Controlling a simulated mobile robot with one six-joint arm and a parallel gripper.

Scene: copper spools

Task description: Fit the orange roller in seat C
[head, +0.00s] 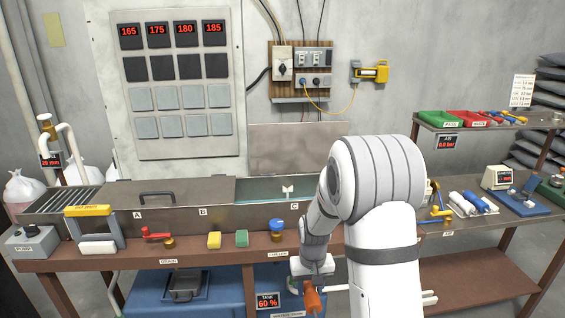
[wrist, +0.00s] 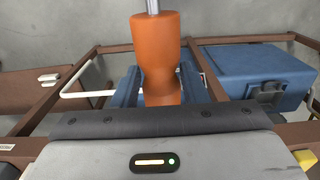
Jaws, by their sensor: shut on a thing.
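The orange roller (head: 313,299) hangs low in front of the bench in the head view, at the end of my arm. It is large in the wrist view (wrist: 156,45), with a narrowed waist and a grey metal shaft at its far end. My gripper (wrist: 159,78) is shut on it, with a blue finger on each side. The label C (head: 295,206) is on the front of the long metal trough. A small white holder (head: 288,191) stands in the open part of the trough above that label. My gripper is below and in front of the trough, apart from it.
A metal cover (head: 190,190) closes the trough over A and B. A blue box (wrist: 250,75) is below the bench.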

